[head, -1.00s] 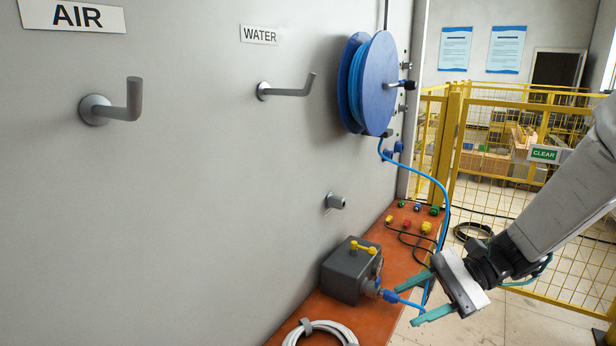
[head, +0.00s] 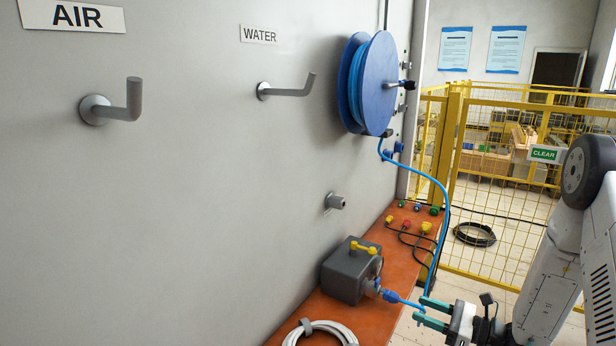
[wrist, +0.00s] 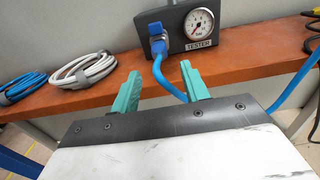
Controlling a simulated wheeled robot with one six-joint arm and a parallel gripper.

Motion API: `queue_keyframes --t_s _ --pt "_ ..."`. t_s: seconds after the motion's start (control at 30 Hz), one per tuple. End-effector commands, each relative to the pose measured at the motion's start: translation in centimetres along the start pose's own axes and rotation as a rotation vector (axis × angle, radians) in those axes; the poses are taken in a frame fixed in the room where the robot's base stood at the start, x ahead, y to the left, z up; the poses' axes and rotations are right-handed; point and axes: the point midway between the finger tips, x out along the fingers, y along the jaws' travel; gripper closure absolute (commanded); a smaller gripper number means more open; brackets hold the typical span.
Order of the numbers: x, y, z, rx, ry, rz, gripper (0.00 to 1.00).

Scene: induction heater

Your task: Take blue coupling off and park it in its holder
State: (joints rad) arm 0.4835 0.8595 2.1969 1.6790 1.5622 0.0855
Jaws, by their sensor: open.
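The blue coupling (head: 390,296) sits on the front port of the grey tester box (head: 345,275). It also shows in the wrist view (wrist: 157,44), left of the box's gauge (wrist: 199,24). A blue hose (wrist: 165,80) runs from the coupling down between my fingers and behind the right one. My gripper (head: 420,310) is open and empty, a short way from the coupling, with its teal fingers pointing toward the box. In the wrist view my gripper (wrist: 160,72) has one finger on each side below the coupling. I cannot tell which fitting is the coupling's holder.
The tester stands on an orange bench (head: 311,307) against the grey wall. A coiled white hose (head: 322,331) lies at its near end; a blue coil (wrist: 22,85) lies beside it. Colored couplings (head: 426,227) lie farther back. The hose rises to a blue reel (head: 380,85). Yellow fencing (head: 500,190) stands behind.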

Motion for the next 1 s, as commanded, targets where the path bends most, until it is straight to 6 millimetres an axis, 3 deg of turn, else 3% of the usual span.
queue_keyframes --t_s 0.27,0.73,1.0 --pt "0.5 0.1 0.0 -0.001 0.0 0.003 0.55" --pt "6.7 0.2 0.0 -0.001 0.001 0.006 0.55" --pt "8.8 0.1 0.0 -0.001 0.001 0.003 0.55"
